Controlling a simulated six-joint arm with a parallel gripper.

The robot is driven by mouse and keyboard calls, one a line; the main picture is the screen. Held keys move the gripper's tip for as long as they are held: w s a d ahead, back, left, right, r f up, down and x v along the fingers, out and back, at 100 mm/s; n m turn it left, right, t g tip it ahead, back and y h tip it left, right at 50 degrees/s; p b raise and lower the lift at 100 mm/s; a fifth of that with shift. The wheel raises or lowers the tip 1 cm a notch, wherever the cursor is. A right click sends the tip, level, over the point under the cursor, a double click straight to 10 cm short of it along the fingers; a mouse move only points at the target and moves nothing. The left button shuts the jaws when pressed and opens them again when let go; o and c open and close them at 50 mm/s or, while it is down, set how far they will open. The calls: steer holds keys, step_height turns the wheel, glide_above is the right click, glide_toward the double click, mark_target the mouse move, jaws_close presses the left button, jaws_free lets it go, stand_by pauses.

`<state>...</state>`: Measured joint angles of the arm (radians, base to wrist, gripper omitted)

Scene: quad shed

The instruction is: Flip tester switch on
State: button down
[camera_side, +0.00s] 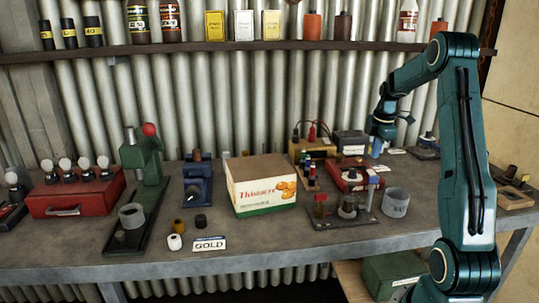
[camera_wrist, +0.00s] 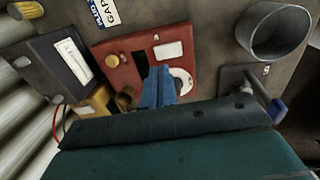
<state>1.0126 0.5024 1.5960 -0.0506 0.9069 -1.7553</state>
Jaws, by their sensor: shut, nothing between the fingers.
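A red box (camera_side: 350,177) on the bench is likely the tester. In the wrist view the red box (camera_wrist: 117,50) has a brass knob, white label plates, a round white dial and a dark slot or switch (camera_wrist: 141,62). The switch's position cannot be told. My gripper (camera_side: 376,154) has blue fingers, shut and empty. In the wrist view the gripper (camera_wrist: 158,72) shows over the red box, between the dark slot and the dial, covering part of its face. Whether the fingertips touch the box cannot be told.
A dark box with a white label (camera_wrist: 63,62) and a yellowish box with leads (camera_wrist: 95,105) stand close by. A grey metal cup (camera_side: 396,202) and a plate with small parts (camera_side: 345,215) are near the front. A cardboard carton (camera_side: 262,190) stands left.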

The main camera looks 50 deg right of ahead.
mark_target(371, 171)
steer(key=shift+w+d+f, duration=0.15)
steer(key=shift+f, duration=1.2)
steer(key=shift+w+d+f, duration=0.15)
steer(key=shift+f, duration=1.15)
steer(key=shift+f, duration=0.15)
steer(key=shift+w+d+f, duration=0.1)
steer(key=shift+s+y, duration=0.2)
steer(key=shift+y, duration=0.1)
steer(key=shift+s+a, duration=0.4)
steer(key=shift+a, duration=0.2)
steer(key=shift+r, duration=0.2)
steer(key=shift+r+g, duration=0.15)
steer(key=shift+g, duration=0.15)
step_height(371, 171, up, 14)
steer(key=s+a, duration=0.1)
steer(key=shift+s+a+f, duration=0.2)
